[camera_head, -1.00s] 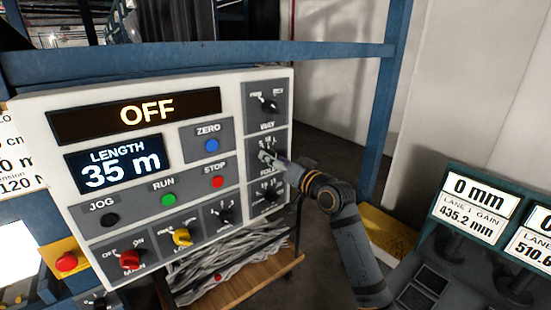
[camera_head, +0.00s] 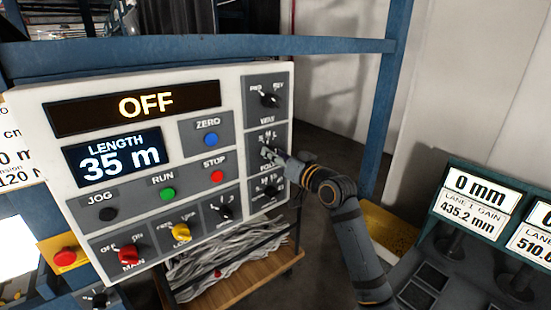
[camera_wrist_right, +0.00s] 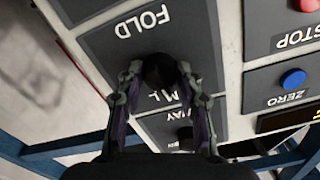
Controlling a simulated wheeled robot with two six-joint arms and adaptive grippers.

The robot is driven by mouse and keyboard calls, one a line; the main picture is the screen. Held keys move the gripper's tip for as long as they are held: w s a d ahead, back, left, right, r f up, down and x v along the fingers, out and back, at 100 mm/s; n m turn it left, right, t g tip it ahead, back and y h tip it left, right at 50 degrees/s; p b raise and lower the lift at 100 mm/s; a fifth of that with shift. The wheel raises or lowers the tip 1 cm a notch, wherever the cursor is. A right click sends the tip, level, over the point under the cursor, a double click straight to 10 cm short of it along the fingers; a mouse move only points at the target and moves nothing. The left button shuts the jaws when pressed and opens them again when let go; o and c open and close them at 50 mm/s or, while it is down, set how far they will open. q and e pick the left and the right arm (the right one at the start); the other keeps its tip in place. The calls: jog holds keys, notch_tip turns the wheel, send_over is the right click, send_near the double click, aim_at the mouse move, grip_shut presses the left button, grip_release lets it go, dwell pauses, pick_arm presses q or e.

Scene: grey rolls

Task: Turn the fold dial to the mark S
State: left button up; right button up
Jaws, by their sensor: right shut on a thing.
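The fold dial (camera_wrist_right: 158,70) is a black round knob on a grey plate labelled FOLD, at the right side of a white control panel (camera_head: 232,115). In the wrist view, my right gripper (camera_wrist_right: 160,82) has a finger on each side of the knob and is shut on it. In the head view, my right gripper (camera_head: 273,154) comes from the right and partly covers the dial. The marks S, M and L show above it; the wrist view shows M and L, with S hidden. I cannot make out the dial's pointer. My left gripper is not in view.
The WAY dial (camera_head: 269,100) is just above, and another black dial (camera_head: 268,191) is just below. Coloured buttons and knobs fill the panel's left part. A cart (camera_head: 250,275) with grey strips stands below. A blue post (camera_head: 376,130) rises behind my arm.

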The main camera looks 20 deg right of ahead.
jog(key=shift+n+b, duration=1.15)
jog(key=shift+n, duration=0.95)
jog(key=o, duration=1.2)
jog(key=shift+c, duration=0.2)
jog(key=shift+d, duration=0.1)
jog(key=v, duration=0.7)
jog(key=shift+s, duration=0.25)
